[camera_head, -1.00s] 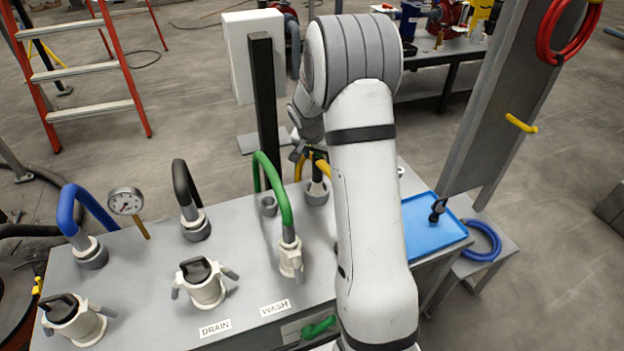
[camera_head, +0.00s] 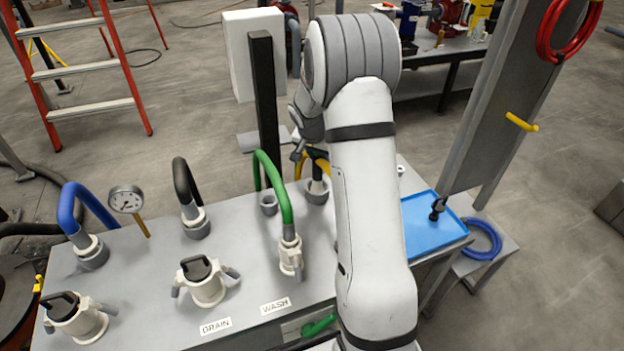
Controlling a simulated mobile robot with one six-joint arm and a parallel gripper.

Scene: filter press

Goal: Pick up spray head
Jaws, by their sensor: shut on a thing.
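My gripper (camera_head: 299,151) shows only as a small dark part below my wrist, left of my upper arm and over the far part of the grey bench. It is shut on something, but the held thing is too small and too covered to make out. A small black piece (camera_head: 437,209), perhaps the spray head, is on the blue tray (camera_head: 420,237) to the right of my arm. It stands well apart from the visible part of my gripper. I cannot tell for certain which thing is the spray head.
The grey bench (camera_head: 140,262) carries a green hose loop (camera_head: 282,190), a black one (camera_head: 183,182), a blue one (camera_head: 80,203) and a gauge (camera_head: 126,199). A dark post (camera_head: 264,105) rises behind it. A sloping grey beam (camera_head: 500,130) stands at right.

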